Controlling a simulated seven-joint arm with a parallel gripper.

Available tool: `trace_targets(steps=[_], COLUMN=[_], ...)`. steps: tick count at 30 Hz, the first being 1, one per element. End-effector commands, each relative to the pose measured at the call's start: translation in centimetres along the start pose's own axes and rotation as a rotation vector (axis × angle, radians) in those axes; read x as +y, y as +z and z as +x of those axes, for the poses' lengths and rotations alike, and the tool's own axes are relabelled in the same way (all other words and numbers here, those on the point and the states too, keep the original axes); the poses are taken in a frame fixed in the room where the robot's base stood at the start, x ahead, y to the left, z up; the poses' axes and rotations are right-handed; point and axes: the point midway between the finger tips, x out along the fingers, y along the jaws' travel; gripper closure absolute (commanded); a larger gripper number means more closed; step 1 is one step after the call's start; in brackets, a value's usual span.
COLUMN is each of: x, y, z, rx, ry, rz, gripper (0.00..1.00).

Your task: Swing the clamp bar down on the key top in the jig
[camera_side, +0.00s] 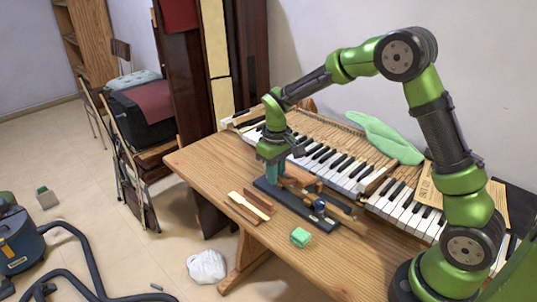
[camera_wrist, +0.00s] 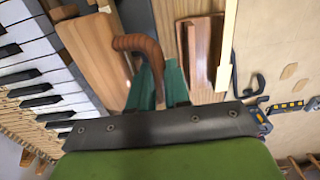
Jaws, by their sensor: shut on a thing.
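The jig (camera_side: 328,222) is a dark base plate near the bench's front edge, with wooden parts and a dark blue knob (camera_side: 319,204) on it. My gripper (camera_side: 271,178) is over its far left end, teal fingers pointing down. In the wrist view, a curved brown wooden handle (camera_wrist: 138,43), apparently the clamp bar's, runs in between the teal fingers of my gripper (camera_wrist: 160,75), and they are shut on it. The bar's angle is unclear. The key top in the jig cannot be made out; my gripper and the wooden parts cover much of it.
A cream strip (camera_side: 255,203) and brown wooden pieces (camera_side: 244,212) lie left of the jig. The bench's left end is clear.

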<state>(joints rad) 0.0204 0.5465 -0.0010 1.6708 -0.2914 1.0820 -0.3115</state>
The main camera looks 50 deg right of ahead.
Motion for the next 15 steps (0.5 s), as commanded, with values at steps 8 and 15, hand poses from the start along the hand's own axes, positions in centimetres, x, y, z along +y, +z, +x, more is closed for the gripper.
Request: trace_targets(steps=[8, 15], x=[-0.24, -0.3], y=[0.01, 0.02], z=[0.44, 0.62], rx=[0.0, -0.001], ry=[-0.001, -0.001], rz=[0.001, 0.001], gripper=[0.95, 0.95])
